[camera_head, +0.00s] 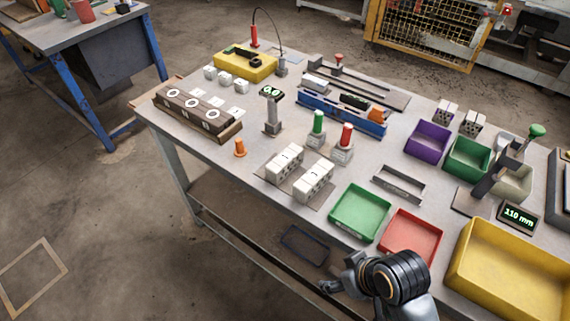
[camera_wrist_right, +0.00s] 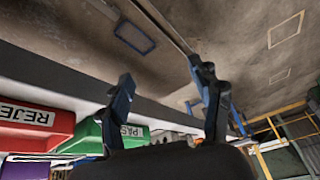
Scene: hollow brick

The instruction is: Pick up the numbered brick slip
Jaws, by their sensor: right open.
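I cannot make out for certain which piece is the numbered brick slip. White blocks with dark marks (camera_head: 284,162) stand in two rows on a flat plate near the middle of the bench. Small white pieces (camera_head: 210,73) lie by the yellow box, and others lie beside a brown block (camera_head: 190,107) with white rings. My right gripper (camera_head: 337,274) is in front of the bench's near edge, apart from all these pieces. In the right wrist view its two fingers (camera_wrist_right: 162,88) are spread with nothing between them. My left gripper is out of view.
A green tray (camera_head: 360,213), a red tray (camera_head: 411,237) and a large yellow bin (camera_head: 510,270) line the near edge. A green button post (camera_head: 317,128) and a red one (camera_head: 344,143) stand behind the white blocks. A small orange cone (camera_head: 240,148) stands left.

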